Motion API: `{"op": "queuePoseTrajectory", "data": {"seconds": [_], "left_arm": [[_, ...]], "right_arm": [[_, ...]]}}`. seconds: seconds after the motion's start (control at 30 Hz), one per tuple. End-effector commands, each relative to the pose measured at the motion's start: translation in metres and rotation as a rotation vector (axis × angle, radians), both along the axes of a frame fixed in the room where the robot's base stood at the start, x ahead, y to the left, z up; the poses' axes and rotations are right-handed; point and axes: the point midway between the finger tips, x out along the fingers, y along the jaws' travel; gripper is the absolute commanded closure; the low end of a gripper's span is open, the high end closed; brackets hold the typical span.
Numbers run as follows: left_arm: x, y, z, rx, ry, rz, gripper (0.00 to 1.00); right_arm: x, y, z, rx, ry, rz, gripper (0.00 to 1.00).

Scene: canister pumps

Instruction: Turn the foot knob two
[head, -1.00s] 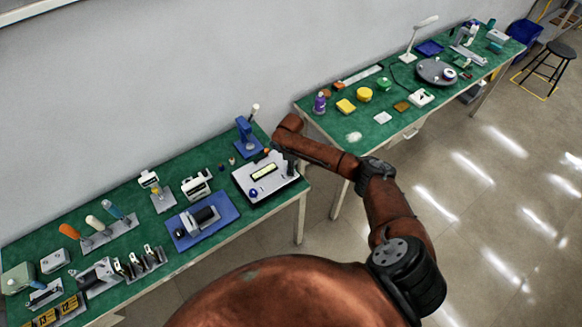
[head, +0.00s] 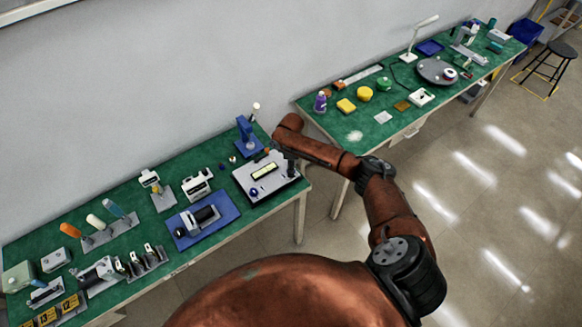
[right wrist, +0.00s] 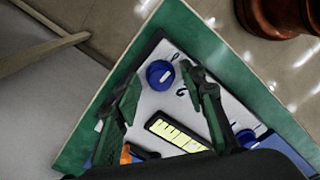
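A pale instrument panel (head: 242,183) with a yellow display (head: 263,172) sits at the right end of the near green bench. One blue knob (head: 253,193) shows at its front left corner. In the right wrist view, a blue knob (right wrist: 160,74) lies between the fingertips of my right gripper (right wrist: 161,79). The fingers are spread and stand apart from it in the picture; contact cannot be told. A second blue knob (right wrist: 246,137) is right of the fingers. In the head view my right gripper (head: 288,161) is over the panel's right end. My left gripper is out of view.
A blue press-like stand (head: 246,137) is behind the panel. A blue plate (head: 181,236) with a motor-like unit lies left of it. A gap separates this bench from the far bench (head: 352,136).

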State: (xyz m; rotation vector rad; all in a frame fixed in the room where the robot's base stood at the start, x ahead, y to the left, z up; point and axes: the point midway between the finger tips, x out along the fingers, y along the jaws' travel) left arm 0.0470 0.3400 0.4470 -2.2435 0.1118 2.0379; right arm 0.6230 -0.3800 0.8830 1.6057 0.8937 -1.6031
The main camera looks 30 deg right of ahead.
Motion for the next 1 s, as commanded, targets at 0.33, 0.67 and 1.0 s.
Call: {"op": "queuePoseTrajectory", "data": {"seconds": [0.33,0.67,1.0], "left_arm": [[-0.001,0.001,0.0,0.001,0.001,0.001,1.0],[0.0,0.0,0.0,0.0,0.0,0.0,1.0],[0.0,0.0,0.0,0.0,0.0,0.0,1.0]], "right_arm": [[0.0,0.0,0.017,0.0,-0.001,0.001,0.62],[0.001,0.0,0.084,0.0,-0.002,0.001,0.62],[0.0,0.0,0.119,0.001,0.001,0.0,0.62]]}}
